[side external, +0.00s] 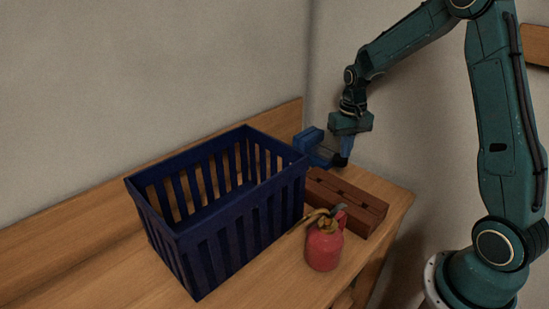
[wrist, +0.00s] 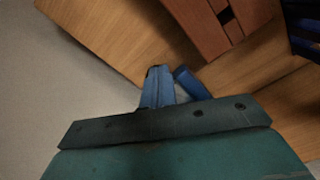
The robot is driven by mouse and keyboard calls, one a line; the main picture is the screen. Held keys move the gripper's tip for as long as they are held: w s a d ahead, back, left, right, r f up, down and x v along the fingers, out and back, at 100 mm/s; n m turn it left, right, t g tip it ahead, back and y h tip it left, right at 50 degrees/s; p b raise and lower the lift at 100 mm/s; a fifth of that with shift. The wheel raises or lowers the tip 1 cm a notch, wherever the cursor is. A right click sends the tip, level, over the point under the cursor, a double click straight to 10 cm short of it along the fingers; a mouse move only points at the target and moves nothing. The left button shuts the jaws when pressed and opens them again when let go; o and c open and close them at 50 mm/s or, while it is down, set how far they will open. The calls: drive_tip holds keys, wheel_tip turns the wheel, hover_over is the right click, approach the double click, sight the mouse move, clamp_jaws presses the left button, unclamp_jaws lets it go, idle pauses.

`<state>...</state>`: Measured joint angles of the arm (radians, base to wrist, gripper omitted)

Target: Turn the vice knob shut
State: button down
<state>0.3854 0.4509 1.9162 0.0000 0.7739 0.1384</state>
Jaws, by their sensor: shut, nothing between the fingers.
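The blue vice (side external: 311,138) stands on the wooden bench behind the basket's right corner, seen in the side external view. My gripper (side external: 341,160) points down just right of the vice, with its dark fingertips low and close to it. In the wrist view my gripper's blue fingers (wrist: 155,74) are together with nothing between them. A blue bar (wrist: 191,83), apparently part of the vice, shows just right of the fingers, close beside them. The rest of the vice is hidden in the wrist view. I cannot make out the knob clearly or tell whether the fingers touch it.
A dark blue slatted basket (side external: 185,236) stands at the middle of the wooden bench (side external: 60,277). A reddish-brown wooden block (side external: 365,205) lies in front of my gripper. A red canister (side external: 323,248) stands before it. The wall is close behind.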

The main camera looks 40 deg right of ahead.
drive_tip(key=shift+r, duration=1)
drive_tip(key=s+a+r+n+t, duration=0.3)
drive_tip(key=s+a+r, duration=0.65)
drive_tip(key=r, duration=0.25)
drive_tip(key=s+a+r+n+t, duration=0.1)
drive_tip(key=s+a, duration=0.2)
drive_tip(key=s, duration=0.3)
drive_tip(key=s+a+r+n+t, duration=0.1)
drive_tip(key=s+a+r+n, duration=0.1)
drive_tip(key=s, duration=0.4)
drive_tip(key=shift+a+t, duration=0.3)
drive_tip(key=shift+a, duration=0.45)
